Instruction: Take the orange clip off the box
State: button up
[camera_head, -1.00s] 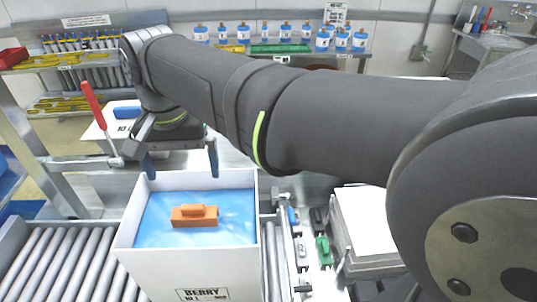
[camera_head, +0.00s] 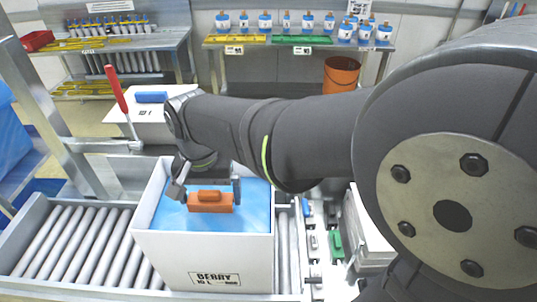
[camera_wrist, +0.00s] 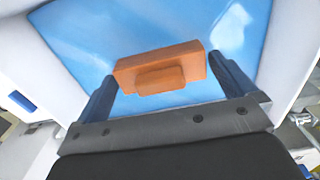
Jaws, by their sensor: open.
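The orange clip (camera_head: 210,202) lies on the blue liner (camera_head: 178,217) inside the white box (camera_head: 200,252), which is marked BERRY. In the wrist view the clip (camera_wrist: 160,70) sits between the two blue fingers, with a finger near each end. My gripper (camera_wrist: 165,88) is open around the clip, and I cannot tell whether either finger touches it. In the head view my gripper (camera_head: 207,195) is low over the box opening, one finger on each side of the clip. The liner (camera_wrist: 110,35) also fills the upper part of the wrist view.
The box stands on a roller conveyor (camera_head: 75,245). A red-handled lever (camera_head: 117,90) rises at the left, near another box with a blue clip (camera_head: 151,97). Coloured clips (camera_head: 335,243) lie in a rack to the right. Shelves with bottles (camera_head: 265,22) stand behind.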

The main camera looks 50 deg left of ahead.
jog(key=c, duration=0.7)
jog(key=shift+r, duration=0.1)
